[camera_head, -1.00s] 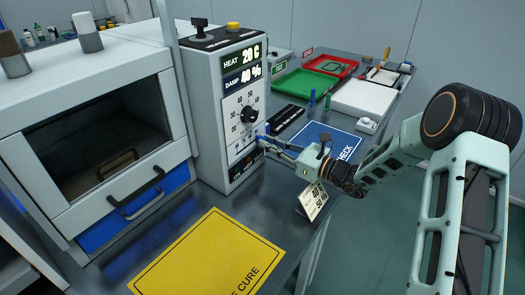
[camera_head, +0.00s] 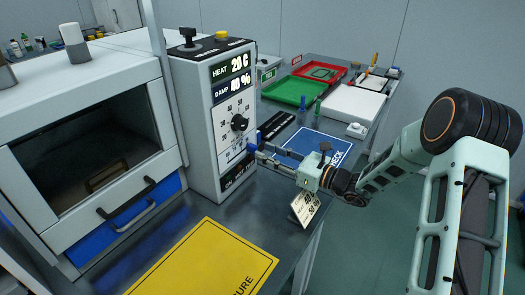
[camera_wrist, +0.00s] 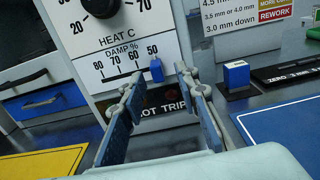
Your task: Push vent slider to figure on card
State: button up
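The grey control panel (camera_head: 212,130) shows HEAT 20 C and DAMP 40 %. In the wrist view, a blue slider (camera_wrist: 156,70) sits under the DAMP % scale, close to the 50 mark at its right end. My gripper (camera_wrist: 158,76) is open and empty, its blue-padded fingers in front of the panel with the slider seen between their tips. In the head view my gripper (camera_head: 262,150) is at the panel's lower right; contact with the slider cannot be told. A small tilted card (camera_head: 304,207) stands on the bench below my wrist; its figures are too small to read.
A black dial (camera_wrist: 100,6) is above the scale. A blue block (camera_wrist: 236,74) stands right of the panel. A yellow mat (camera_head: 205,262) lies in front, a blue mat (camera_head: 318,148) to the right. Green tray (camera_head: 292,90) and red tray (camera_head: 320,70) are farther back.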

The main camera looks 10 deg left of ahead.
jog(key=v, duration=0.9)
jog(key=shift+d, duration=0.25)
